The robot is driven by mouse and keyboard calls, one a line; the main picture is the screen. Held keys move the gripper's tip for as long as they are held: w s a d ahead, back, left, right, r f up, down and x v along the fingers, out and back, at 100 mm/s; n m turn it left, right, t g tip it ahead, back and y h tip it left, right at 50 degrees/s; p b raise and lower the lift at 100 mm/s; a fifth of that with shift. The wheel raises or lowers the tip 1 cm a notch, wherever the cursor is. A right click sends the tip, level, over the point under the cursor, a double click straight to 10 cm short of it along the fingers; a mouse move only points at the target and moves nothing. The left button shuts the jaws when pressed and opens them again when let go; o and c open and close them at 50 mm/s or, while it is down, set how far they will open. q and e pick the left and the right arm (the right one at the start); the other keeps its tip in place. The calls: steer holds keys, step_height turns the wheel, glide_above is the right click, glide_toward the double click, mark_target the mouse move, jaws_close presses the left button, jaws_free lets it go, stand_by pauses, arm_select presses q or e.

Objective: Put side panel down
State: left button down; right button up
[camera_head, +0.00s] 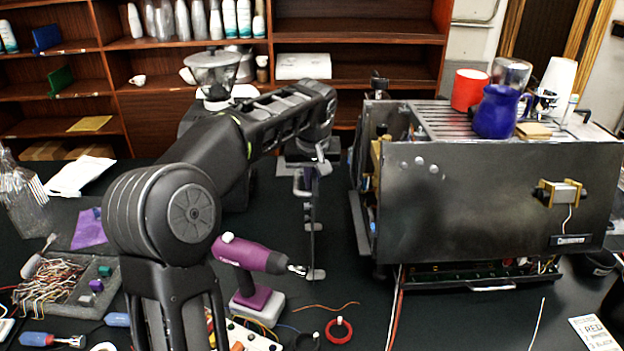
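The brewer (490,200), a dark metal espresso machine, stands on the right of the black table. Its left side is open and inner parts show there. My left arm reaches across from the left, and my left gripper (308,180) is left of that open side. It appears shut on the side panel (314,230), a thin dark sheet seen nearly edge-on and held upright. The panel's lower end, with a small metal tab, is close to the table; I cannot tell whether it touches. The fingertips are partly hidden. My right gripper is not in view.
A purple drill (252,256) stands left of the panel, near a red ring (339,330) and loose wires. A grey tray (75,285) of wires is at the left. A blue pitcher (497,112) and red cup (469,90) stand on the brewer. Shelves line the back.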

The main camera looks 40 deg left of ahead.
arm_select(q)
steer(key=shift+f, duration=0.1)
steer(key=c, duration=1.6)
jaws_free()
steer(key=shift+c, duration=0.2)
steer(key=v, duration=1.2)
